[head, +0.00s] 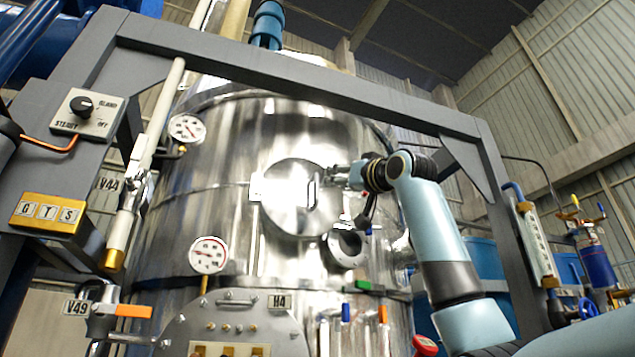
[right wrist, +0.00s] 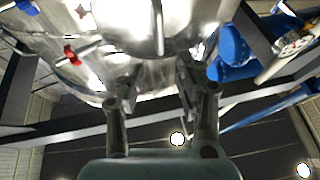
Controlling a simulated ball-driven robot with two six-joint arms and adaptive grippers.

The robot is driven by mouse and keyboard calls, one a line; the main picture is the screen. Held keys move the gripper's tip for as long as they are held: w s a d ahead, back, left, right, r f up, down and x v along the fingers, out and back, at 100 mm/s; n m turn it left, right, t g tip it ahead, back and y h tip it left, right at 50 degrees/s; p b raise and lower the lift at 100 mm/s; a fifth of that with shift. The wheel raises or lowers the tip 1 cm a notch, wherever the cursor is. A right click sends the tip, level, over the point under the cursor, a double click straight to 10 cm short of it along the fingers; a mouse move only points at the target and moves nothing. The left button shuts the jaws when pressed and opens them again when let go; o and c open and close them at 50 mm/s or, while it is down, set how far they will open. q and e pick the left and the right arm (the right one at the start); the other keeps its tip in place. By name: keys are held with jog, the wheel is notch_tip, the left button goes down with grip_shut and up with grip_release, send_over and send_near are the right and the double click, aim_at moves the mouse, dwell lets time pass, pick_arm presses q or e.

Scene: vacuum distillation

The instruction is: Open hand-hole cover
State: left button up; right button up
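The round steel hand-hole cover (head: 288,205) sits flat against the front of the shiny vessel (head: 215,225). Its upright bar handle (head: 313,190) is on the cover's right part. My right gripper (head: 333,175) is just right of the handle, by the cover's right edge. In the right wrist view, the fingers of my right gripper (right wrist: 157,78) are spread apart with nothing between them. The handle (right wrist: 159,28) shows ahead of them at the top, in line with the gap, against the cover (right wrist: 185,20). My left gripper is not in view.
A grey frame beam (head: 300,82) crosses above the vessel. A round port (head: 346,248) sticks out below my right gripper. Gauges (head: 187,128) (head: 208,255) and a pale pipe (head: 125,222) are on the left. A flanged panel (head: 230,325) stands below the cover.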

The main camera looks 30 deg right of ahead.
aim_at(318, 185)
jog(key=p+x, duration=0.5)
jog(key=x, duration=0.4)
jog(key=shift+w+r, duration=0.1)
jog(key=shift+w, duration=0.15)
jog(key=shift+w+p, duration=0.3)
jog(key=shift+w, duration=0.3)
grip_shut()
